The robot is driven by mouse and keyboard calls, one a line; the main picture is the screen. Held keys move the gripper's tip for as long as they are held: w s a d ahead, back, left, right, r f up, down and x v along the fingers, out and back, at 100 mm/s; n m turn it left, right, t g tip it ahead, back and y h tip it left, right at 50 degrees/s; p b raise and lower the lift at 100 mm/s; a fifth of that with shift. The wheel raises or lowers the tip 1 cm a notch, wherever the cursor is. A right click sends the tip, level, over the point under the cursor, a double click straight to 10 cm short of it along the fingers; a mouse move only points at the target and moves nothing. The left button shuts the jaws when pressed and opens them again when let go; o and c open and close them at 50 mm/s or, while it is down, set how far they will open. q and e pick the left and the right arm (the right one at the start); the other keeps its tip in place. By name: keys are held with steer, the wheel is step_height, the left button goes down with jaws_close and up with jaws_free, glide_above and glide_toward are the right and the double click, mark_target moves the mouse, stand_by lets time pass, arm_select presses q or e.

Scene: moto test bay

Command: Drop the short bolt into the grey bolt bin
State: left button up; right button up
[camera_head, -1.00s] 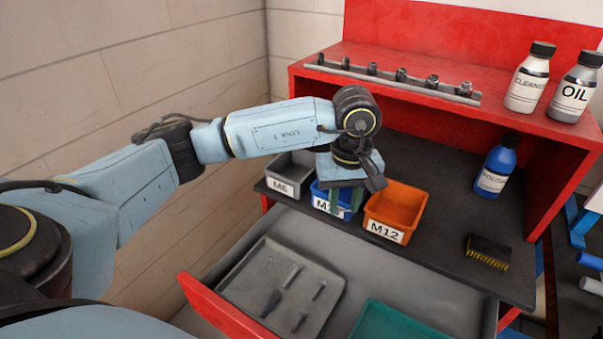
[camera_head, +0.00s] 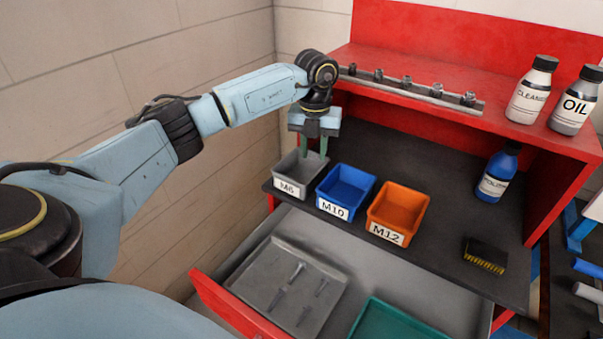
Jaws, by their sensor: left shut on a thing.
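My left gripper (camera_head: 314,150) points down at the grey bolt bin (camera_head: 300,192), labelled M6, at the left end of the dark worktop. Its green fingertips are over the back part of the bin, around rim height; I cannot tell exactly how deep they reach. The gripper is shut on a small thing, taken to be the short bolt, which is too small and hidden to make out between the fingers. My right gripper is not in view.
A blue M10 bin (camera_head: 347,188) and an orange M12 bin (camera_head: 398,212) stand right of the grey bin. Below, an open red drawer (camera_head: 236,308) holds a grey tray (camera_head: 250,290) with several bolts and a green tray (camera_head: 400,322). A brush (camera_head: 485,254) and blue bottle (camera_head: 497,172) stand right.

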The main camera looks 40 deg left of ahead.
mark_target(293, 154)
arm_select(q)
steer(key=a+n, duration=0.7)
steer(key=n, duration=0.7)
step_height(293, 154, down, 5)
steer(key=b, duration=0.4)
steer(key=shift+w+d+b, duration=0.1)
steer(key=shift+w+b, duration=0.05)
steer(key=shift+b, duration=0.2)
steer(key=o, duration=1)
step_height(293, 154, up, 14)
steer(key=shift+f, duration=0.25)
